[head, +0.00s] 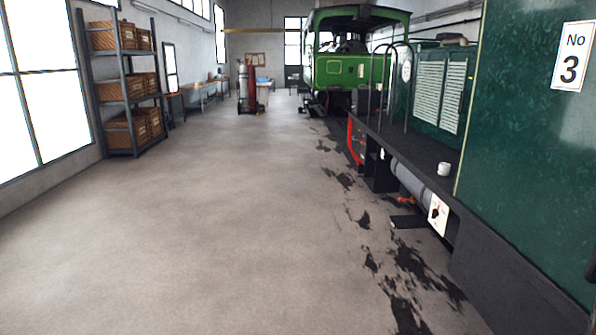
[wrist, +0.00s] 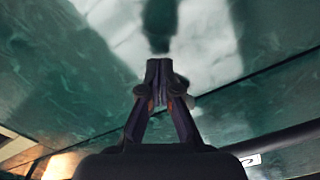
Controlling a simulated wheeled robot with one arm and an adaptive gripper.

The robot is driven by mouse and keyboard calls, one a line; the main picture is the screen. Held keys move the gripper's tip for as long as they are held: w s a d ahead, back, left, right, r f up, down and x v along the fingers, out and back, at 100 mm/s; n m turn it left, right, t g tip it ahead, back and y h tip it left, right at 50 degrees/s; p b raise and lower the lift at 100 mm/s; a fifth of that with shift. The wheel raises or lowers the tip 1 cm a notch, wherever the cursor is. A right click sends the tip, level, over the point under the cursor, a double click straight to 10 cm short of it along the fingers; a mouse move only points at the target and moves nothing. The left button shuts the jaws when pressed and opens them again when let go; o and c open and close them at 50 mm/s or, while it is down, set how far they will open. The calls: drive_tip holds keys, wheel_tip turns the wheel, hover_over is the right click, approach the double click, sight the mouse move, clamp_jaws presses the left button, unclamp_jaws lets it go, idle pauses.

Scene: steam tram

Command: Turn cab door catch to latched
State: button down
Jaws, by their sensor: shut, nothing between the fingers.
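My gripper (wrist: 159,68) shows in the wrist view with its two fingers together and nothing between them. It points at a glossy green panel (wrist: 60,80) with bright pale patches. A dark upright shape (wrist: 160,25) lies just beyond the fingertips; I cannot tell whether it is a part on the panel or a reflection. I cannot make out the cab door catch for sure in either view. The head view shows the dark green side (head: 520,150) of the near tram at right, but not my gripper.
A number plate (head: 572,56) reading "No 3" is on the green side. A green vehicle (head: 350,68) is behind. Shelves with baskets (head: 124,88) stand at left. The grey floor (head: 200,220) is open, with dark stains near the tram.

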drive_tip(key=shift+w+r, duration=0.15)
drive_tip(key=shift+w, duration=0.2)
idle(0.3)
drive_tip(key=shift+a+f, duration=0.1)
drive_tip(key=shift+f, duration=0.1)
idle(0.5)
drive_tip(key=shift+f+b, duration=0.3)
drive_tip(key=shift+b, duration=0.1)
drive_tip(key=shift+w+f, duration=0.45)
drive_tip(key=shift+f, duration=0.1)
idle(0.5)
